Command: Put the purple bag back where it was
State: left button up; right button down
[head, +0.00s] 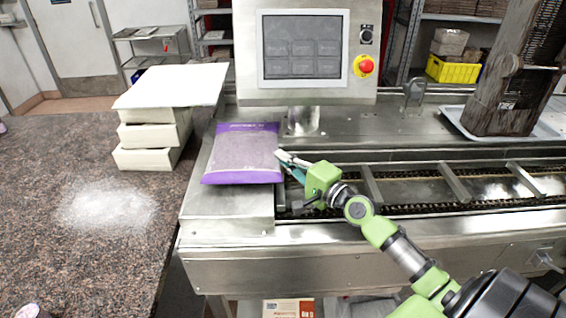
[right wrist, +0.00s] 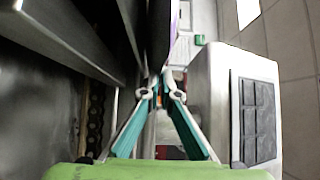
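The purple bag (head: 246,151), with a greyish clear middle and purple ends, is over the bare steel plate (head: 228,211) at the left end of the conveyor. I cannot tell whether it rests fully on the plate. My right gripper (head: 281,158) is at the bag's right edge. In the right wrist view its fingers (right wrist: 160,82) converge, with the bag's edge (right wrist: 172,22) running down to the tips; they look shut on it. My left gripper is not in view.
A control panel (head: 303,48) on a post stands just behind the bag. White boxes with a sheet on top (head: 150,140) stand on the granite counter (head: 60,210) at left, near a patch of white powder. A dark moulded rack (head: 510,90) sits on a tray at the right. The conveyor (head: 420,185) is empty.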

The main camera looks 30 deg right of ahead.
jog(key=shift+f, duration=0.15)
jog(key=c, duration=2.6)
grip_release()
jog(key=shift+o, duration=0.2)
jog(key=shift+r, duration=0.25)
jog(key=s+b, duration=0.1)
jog(key=s, duration=0.2)
jog(key=s+d+b, duration=0.1)
jog(key=s+b, duration=0.1)
jog(key=s, duration=0.1)
jog(key=s+f+b, duration=0.1)
jog(key=s, duration=0.3)
jog(key=shift+d+b, duration=0.3)
jog(key=shift+s+d+r+b, duration=0.1)
jog(key=shift+s+r+b, duration=0.1)
jog(key=shift+s, duration=0.3)
jog(key=shift+s+d+r+b, duration=0.1)
jog(key=shift+s+b, duration=0.05)
jog(key=shift+s, duration=0.3)
jog(key=shift+f, duration=0.1)
